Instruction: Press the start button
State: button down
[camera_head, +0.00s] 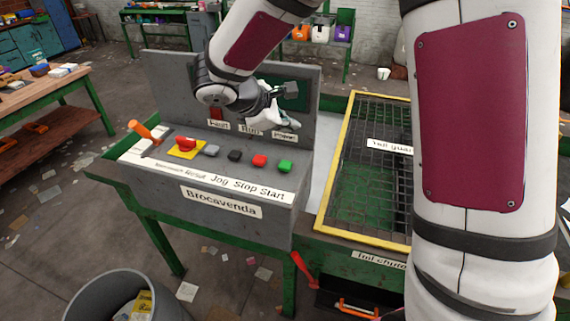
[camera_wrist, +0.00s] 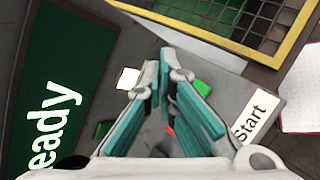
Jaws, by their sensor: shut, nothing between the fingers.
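The green start button (camera_head: 285,166) is at the right end of the button row on the grey console (camera_head: 281,228). The Start label (camera_head: 271,194) is below it. My gripper (camera_head: 270,115) is shut and empty, above the back of the console near the upright panel. It appears apart from the button. In the wrist view, the fingers (camera_wrist: 165,78) have teal pads, and the green button (camera_wrist: 203,88) shows just right of their tips, partly hidden by the right finger. The Start label (camera_wrist: 256,116) lies further right. A green display (camera_wrist: 58,85) reading "eady" fills the left side.
Red stop (camera_head: 259,160), black (camera_head: 235,156) and grey (camera_head: 211,150) buttons sit left of the green one. A red mushroom button (camera_head: 186,143) on yellow and an orange-handled lever (camera_head: 142,130) are further left. A yellow-framed mesh guard (camera_head: 338,155) stands right.

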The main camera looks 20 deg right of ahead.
jog(key=shift+f, duration=0.1)
jog(key=b, duration=0.3)
send_over(287, 166)
jog(key=f, duration=0.7)
jog(key=shift+w+f, duration=0.2)
jog(key=shift+s+f+b, duration=0.1)
jog(key=shift+f+b, duration=0.35)
jog(key=shift+f, duration=0.2)
dwell(0.5)
jog(key=shift+f+b, duration=0.3)
jog(key=shift+f, duration=0.1)
jog(key=shift+f+b, duration=0.4)
jog(key=shift+f, duration=0.1)
dwell(0.7)
jog(key=shift+r, duration=0.15)
jog(key=shift+r+p, duration=0.45)
jog(key=shift+r, duration=0.35)
